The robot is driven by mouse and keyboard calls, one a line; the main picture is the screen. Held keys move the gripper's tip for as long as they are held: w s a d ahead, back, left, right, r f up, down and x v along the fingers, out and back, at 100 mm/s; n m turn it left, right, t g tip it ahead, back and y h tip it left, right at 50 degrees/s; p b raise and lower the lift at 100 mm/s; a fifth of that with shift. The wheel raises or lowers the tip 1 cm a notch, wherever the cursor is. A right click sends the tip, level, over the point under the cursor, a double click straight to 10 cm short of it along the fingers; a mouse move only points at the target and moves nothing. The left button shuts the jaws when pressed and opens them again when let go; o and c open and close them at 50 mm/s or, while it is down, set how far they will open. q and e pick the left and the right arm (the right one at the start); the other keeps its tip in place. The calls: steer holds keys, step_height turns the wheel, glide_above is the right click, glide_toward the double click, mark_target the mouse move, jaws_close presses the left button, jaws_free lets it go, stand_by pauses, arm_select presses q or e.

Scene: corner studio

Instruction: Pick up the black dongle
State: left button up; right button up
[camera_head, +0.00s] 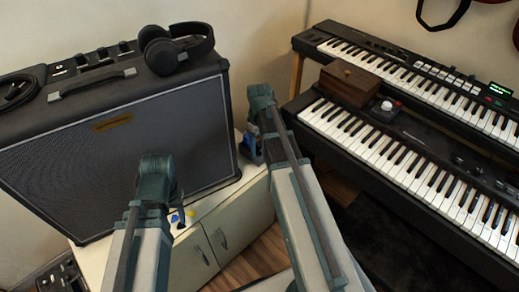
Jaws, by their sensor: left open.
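I cannot make out a black dongle for certain; it may be hidden behind my arms or too small to tell. My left gripper (178,207) is open and points down over the cabinet top in front of the amplifier, mostly hidden by its own wrist. Small yellow and blue items lie on the cabinet top close to it. My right gripper (249,150) hangs by the amplifier's right side, near the cabinet's right end. Its fingers are too hidden to tell their opening.
A large black amplifier (130,150) fills the left of the white cabinet (240,212). Black headphones (177,48) and a coiled black cable (16,90) lie on the amplifier. Two keyboards stand at right, with a wooden box (347,84) on the lower keyboard (440,175).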

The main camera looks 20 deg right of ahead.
mark_target(260, 143)
jaws_close()
arm_select(q)
step_height(260, 143, up, 10)
steer(key=p, duration=1)
arm_select(e)
step_height(260, 143, up, 10)
